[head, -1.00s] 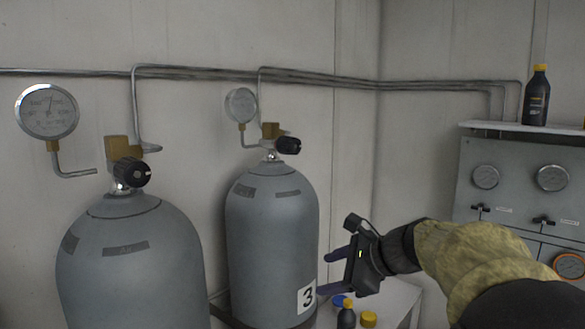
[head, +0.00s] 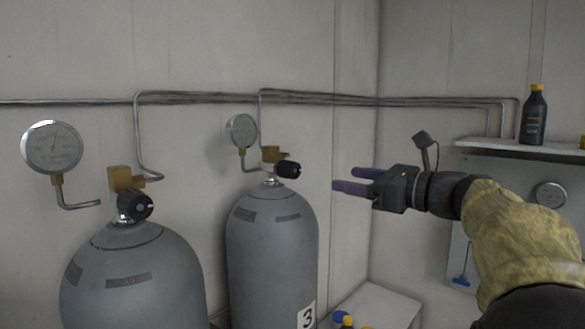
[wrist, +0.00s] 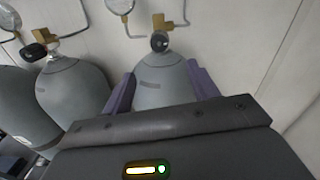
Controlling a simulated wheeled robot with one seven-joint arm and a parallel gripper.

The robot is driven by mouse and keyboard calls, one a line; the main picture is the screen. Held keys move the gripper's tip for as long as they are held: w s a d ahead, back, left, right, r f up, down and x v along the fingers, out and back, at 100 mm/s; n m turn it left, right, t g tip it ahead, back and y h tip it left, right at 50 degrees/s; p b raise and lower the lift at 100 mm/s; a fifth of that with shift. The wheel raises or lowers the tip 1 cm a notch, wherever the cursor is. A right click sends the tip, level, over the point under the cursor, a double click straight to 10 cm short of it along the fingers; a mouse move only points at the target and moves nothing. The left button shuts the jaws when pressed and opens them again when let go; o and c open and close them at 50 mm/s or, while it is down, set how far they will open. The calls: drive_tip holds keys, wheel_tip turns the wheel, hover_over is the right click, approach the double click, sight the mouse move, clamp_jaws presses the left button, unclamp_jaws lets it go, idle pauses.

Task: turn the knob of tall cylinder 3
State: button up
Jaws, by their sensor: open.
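Tall cylinder 3 (head: 272,245) is grey with a "3" label low on its front, and stands right of the other cylinder in the head view. Its black knob (head: 289,170) sticks out to the right of the valve at its top. My gripper (head: 343,180) is open and empty, to the right of the knob and at about its height, with a clear gap between. In the wrist view cylinder 3 (wrist: 165,82) shows between the two purple fingers, with its knob (wrist: 159,41) beyond the fingertips.
Another grey cylinder (head: 132,275) with a black knob (head: 135,206) stands at left. Gauges (head: 241,131) and pipes run along the wall behind. A low white table (head: 385,305) stands right of cylinder 3. A shelf (head: 500,147) with a dark bottle (head: 534,115) is at far right.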

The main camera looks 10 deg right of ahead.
sight(297, 169)
drive_tip(key=p+x, duration=0.5)
drive_tip(key=x, duration=0.9)
drive_tip(key=shift+w+a+r+p, duration=0.15)
drive_tip(key=shift+a+p, duration=0.1)
drive_tip(key=shift+p, duration=0.05)
drive_tip(key=shift+w+a, duration=0.35)
drive_tip(key=shift+w, duration=0.1)
drive_tip(key=c, duration=1)
